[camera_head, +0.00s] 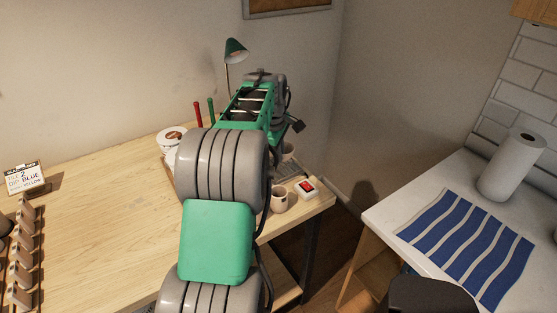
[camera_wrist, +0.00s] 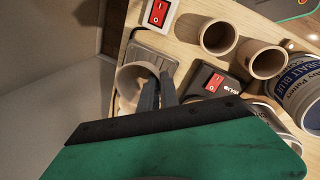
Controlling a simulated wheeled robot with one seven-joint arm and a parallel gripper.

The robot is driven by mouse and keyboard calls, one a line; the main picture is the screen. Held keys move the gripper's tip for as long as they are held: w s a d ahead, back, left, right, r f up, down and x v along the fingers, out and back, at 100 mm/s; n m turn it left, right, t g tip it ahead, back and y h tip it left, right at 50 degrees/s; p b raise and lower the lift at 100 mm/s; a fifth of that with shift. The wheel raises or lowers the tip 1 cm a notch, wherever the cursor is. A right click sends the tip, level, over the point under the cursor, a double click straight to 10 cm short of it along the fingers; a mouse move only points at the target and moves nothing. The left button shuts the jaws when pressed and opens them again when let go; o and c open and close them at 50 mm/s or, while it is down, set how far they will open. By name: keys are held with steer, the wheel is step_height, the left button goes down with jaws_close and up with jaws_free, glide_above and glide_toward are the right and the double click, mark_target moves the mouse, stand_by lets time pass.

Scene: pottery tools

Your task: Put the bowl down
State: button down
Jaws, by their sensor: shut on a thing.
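The bowl (camera_wrist: 128,84), a plain beige round vessel, shows in the wrist view at the left, near the table's corner. My gripper (camera_wrist: 158,82) is shut on the bowl's near wall, with its dark fingers at the rim. The bowl is over or beside a grey ribbed plate (camera_wrist: 152,58); I cannot tell whether it touches it. In the head view my arm hides most of this area. A beige vessel (camera_head: 289,148) shows just below my gripper (camera_head: 293,127) there and looks like the same bowl.
Two beige cups (camera_wrist: 218,37) (camera_wrist: 262,60) stand close by. The wooden table (camera_head: 110,225) is mostly clear at left. A separate counter (camera_head: 400,213) with striped cloth stands right.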

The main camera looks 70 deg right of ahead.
steer(key=d+f, duration=0.1)
steer(key=d+f+p, duration=0.1)
steer(key=d+f, duration=0.1)
steer(key=shift+w+f, duration=0.25)
steer(key=shift+w, duration=0.15)
steer(key=shift+a+x, duration=0.2)
steer(key=shift+x, duration=0.65)
steer(key=shift+a+x, duration=0.15)
steer(key=shift+x, duration=0.65)
steer(key=c, duration=1.6)
jaws_free()
